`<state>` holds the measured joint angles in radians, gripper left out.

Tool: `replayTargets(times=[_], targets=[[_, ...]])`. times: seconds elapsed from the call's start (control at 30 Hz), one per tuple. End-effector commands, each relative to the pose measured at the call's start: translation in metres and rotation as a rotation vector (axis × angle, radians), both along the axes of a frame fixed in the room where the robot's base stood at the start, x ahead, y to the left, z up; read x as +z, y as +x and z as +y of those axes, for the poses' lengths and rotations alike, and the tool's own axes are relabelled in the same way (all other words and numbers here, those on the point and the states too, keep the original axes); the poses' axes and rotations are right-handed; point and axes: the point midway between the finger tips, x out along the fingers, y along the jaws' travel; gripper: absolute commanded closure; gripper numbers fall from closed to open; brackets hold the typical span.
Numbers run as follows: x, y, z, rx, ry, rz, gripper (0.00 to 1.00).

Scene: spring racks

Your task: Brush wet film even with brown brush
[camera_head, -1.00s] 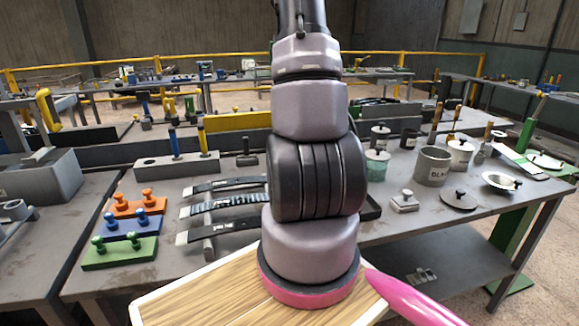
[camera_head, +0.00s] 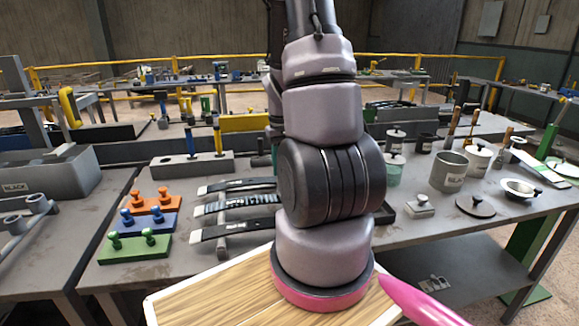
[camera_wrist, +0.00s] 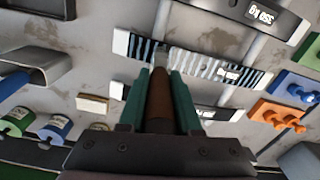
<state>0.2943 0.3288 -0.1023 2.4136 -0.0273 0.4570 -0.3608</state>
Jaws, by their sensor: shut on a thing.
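My gripper (camera_wrist: 161,100) is shut on the brown brush (camera_wrist: 160,99), with its green fingers on either side of the brown handle. The brush's pale tip lies over the left part of a dark-and-white striped strip (camera_wrist: 215,69); I cannot tell whether it touches. The same striped strip lies between two plainer dark strips on the bench in the head view (camera_head: 236,203). Its streaks look uneven, with dark bars at both ends and a paler middle.
Orange (camera_head: 152,205), blue (camera_head: 146,222) and green (camera_head: 135,248) knobbed blocks stand left of the strips. A grey labelled pot (camera_head: 449,172), a small jar and lids stand at the right. A grey bin (camera_head: 45,180) is at far left. A low grey block holds upright handles behind.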

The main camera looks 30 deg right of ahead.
Motion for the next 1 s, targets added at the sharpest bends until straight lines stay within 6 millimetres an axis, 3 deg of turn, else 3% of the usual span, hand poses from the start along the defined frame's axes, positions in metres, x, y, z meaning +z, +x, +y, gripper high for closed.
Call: replayTargets(times=[1.0], targets=[[0.003,0.023,0.056,0.003,0.000,0.000,1.00]])
